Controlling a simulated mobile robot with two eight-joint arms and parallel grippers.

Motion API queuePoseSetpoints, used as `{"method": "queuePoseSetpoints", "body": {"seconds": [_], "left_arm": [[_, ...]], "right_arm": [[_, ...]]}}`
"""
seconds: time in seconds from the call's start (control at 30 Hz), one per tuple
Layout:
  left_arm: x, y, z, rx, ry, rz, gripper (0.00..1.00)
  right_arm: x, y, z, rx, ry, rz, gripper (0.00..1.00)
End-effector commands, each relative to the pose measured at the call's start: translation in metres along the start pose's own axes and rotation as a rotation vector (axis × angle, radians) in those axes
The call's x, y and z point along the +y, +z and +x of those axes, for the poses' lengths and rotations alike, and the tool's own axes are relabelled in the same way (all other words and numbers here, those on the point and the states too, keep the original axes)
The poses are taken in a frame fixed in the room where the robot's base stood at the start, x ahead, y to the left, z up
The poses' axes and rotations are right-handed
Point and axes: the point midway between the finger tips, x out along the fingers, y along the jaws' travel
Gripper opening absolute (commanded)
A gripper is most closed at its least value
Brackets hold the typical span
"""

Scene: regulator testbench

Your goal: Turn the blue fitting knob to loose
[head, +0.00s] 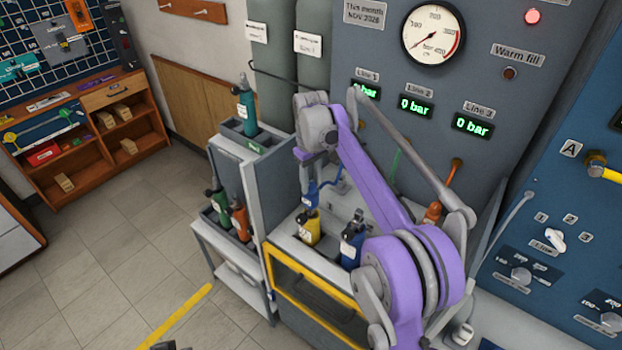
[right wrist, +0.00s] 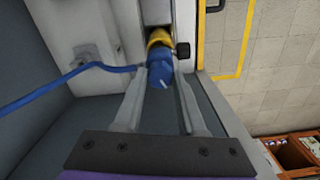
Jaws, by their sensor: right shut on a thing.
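The blue fitting knob (right wrist: 159,78) sits between the two fingers of my right gripper (right wrist: 165,76) in the right wrist view. It carries a small white mark, and a blue hose (right wrist: 100,67) runs off to the left. In the head view the blue fitting (head: 312,194) shows just under my right gripper (head: 314,172), above the yellow bottle (head: 308,228). The yellow part (right wrist: 158,38) also shows beyond the knob in the wrist view. My right gripper is shut on the knob.
A dark blue bottle (head: 353,240) stands right of the yellow one in the yellow-framed bay (head: 312,305). An orange bottle (head: 433,212) is farther right, partly behind my purple arm. A grey rack (head: 240,182) with bottles stands left. The panel displays (head: 416,107) read 0 bar.

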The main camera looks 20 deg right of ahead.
Motion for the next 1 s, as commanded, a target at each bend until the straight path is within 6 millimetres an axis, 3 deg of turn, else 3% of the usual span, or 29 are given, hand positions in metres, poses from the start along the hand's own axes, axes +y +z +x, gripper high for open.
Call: {"method": "queuePoseSetpoints", "body": {"seconds": [1.0], "left_arm": [[0.000, -0.018, -0.014, 0.018, 0.000, 0.000, 0.00]], "right_arm": [[0.000, 0.000, 0.000, 0.000, 0.000, -0.924, 0.00]]}}
